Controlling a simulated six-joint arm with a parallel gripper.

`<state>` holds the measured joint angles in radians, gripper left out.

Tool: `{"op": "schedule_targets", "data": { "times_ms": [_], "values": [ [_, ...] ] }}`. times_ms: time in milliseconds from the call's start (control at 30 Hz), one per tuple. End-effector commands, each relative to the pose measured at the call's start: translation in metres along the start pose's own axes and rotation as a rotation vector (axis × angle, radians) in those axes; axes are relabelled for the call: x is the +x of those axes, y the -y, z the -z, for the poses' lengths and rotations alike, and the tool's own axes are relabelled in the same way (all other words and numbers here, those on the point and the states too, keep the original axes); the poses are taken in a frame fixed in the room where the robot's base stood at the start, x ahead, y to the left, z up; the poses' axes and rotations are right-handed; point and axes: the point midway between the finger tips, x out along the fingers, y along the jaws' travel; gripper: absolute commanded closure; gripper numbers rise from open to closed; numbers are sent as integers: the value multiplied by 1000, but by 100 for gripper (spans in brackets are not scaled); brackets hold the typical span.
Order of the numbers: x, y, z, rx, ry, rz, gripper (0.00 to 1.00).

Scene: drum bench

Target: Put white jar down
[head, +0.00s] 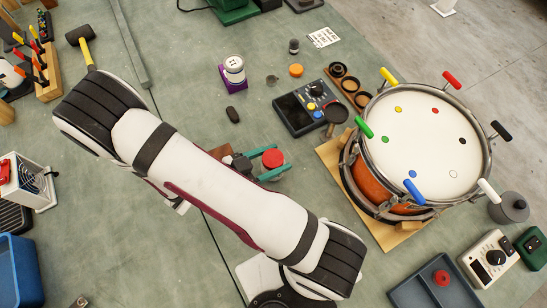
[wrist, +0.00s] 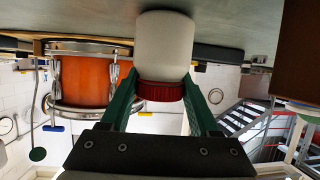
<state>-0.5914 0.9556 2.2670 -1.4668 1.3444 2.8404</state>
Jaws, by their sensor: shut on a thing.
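The white jar has a red ribbed lid, and its white body (wrist: 164,45) shows in the wrist view, where the picture is upside down. My gripper (wrist: 160,88) has its green fingers on either side of the jar around the lid and is shut on it. In the head view only the red lid (head: 272,158) shows clearly, between the green fingers, and the jar's body is hidden below it. The jar looks upright over the green bench (head: 190,190). Its base is close to the bench top; I cannot tell if it touches.
The drum (head: 425,140) on its wooden base stands to the right. A dark control box (head: 310,108) is behind the lid. A purple stand (head: 233,84) holds a white container, with a dark oval thing (head: 232,114) nearby. A brownish-red block (head: 221,153) lies beside my gripper.

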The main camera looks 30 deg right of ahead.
Motion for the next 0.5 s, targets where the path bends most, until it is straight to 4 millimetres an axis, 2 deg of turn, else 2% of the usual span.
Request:
{"op": "schedule_targets", "data": {
  "times_ms": [300, 333, 500],
  "values": [
    [1, 0, -3, 0, -1, 0, 100],
    [2, 0, -4, -1, 0, 0, 36],
    [1, 0, -3, 0, 0, 1, 8]
  ]
}}
